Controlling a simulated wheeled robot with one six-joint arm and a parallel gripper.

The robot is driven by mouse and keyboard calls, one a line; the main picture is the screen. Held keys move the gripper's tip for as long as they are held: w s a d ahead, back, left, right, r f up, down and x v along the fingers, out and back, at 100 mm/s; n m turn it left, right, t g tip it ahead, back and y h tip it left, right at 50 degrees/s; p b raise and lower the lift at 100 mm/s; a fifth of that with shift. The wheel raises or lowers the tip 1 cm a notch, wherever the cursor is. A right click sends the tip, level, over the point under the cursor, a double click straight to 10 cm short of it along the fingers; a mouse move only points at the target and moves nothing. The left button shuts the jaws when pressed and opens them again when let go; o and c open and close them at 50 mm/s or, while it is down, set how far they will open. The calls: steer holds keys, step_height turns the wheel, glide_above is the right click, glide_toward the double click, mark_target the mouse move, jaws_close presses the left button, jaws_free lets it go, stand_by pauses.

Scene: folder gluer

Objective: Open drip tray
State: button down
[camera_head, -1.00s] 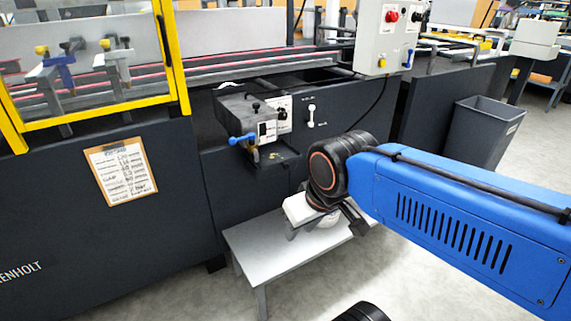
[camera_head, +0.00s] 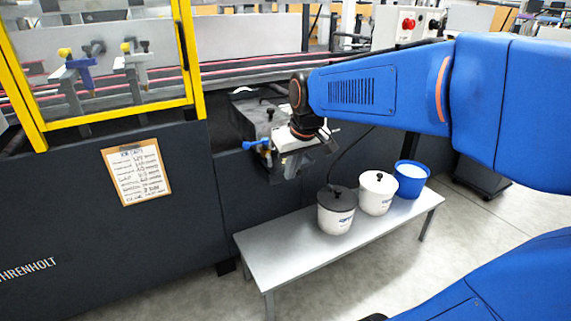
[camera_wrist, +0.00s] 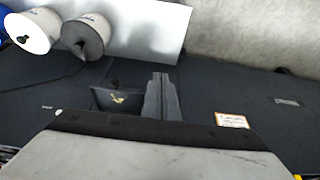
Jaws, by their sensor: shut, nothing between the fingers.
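The drip tray (camera_wrist: 122,99) is a small dark tray with yellowish spots inside and a dark knob at its edge, on the dark machine panel in the wrist view. The glue unit (camera_head: 252,112) with a blue-handled valve (camera_head: 257,145) is just above and left of my gripper. In the wrist view my gripper's fingers (camera_wrist: 161,82) are together and empty, beside the tray to its right. I cannot tell whether they touch it.
A grey bench (camera_head: 285,252) stands below, with a dark-lidded pot (camera_head: 335,213), a white pot (camera_head: 376,195) and a blue bucket (camera_head: 410,180). A clipboard (camera_head: 137,172) hangs on the panel to the left. A yellow-framed guard (camera_head: 188,60) stands above it. The bench's left part is clear.

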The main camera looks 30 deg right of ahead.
steer(key=w+d+f, duration=0.1)
steer(key=w+d, duration=0.4)
steer(key=w, duration=0.4)
steer(key=w+d+f, duration=0.2)
steer(key=w+d, duration=0.2)
steer(key=w, duration=0.4)
steer(key=x, duration=0.9)
steer(key=shift+w+d+f, duration=0.1)
steer(key=shift+w+f, duration=0.05)
steer(key=shift+f, duration=0.05)
steer(key=s, duration=1.4)
steer(key=shift+s, duration=0.15)
steer(key=shift+r, duration=0.1)
